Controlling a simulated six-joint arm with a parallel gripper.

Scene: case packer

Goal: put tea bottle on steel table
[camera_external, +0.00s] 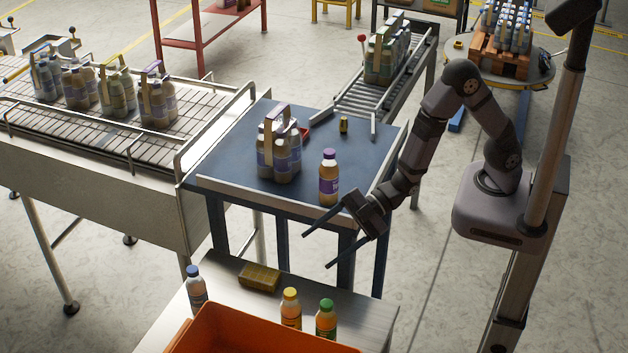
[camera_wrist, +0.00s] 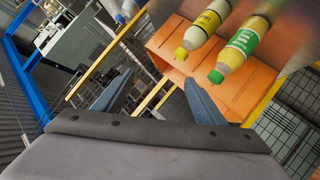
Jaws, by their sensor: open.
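A single brownish bottle with a purple cap (camera_external: 328,178), which looks like the tea bottle, stands upright near the front edge of the blue-topped table (camera_external: 225,165). The steel table (camera_external: 372,318) is in the foreground, lower than the blue one. My gripper (camera_external: 315,251) is open and empty, in the air in front of the blue table and above the back right of the steel table. The purple-capped bottle is behind and above its fingers, apart from them. In the wrist view my open fingers (camera_wrist: 159,76) have nothing between them, and that bottle is not visible.
On the steel table stand a blue-capped bottle (camera_external: 196,290), a yellow-capped bottle (camera_external: 291,309), a green-capped bottle (camera_external: 326,320), a brass-coloured block (camera_external: 260,277) and an orange crate (camera_external: 250,335).

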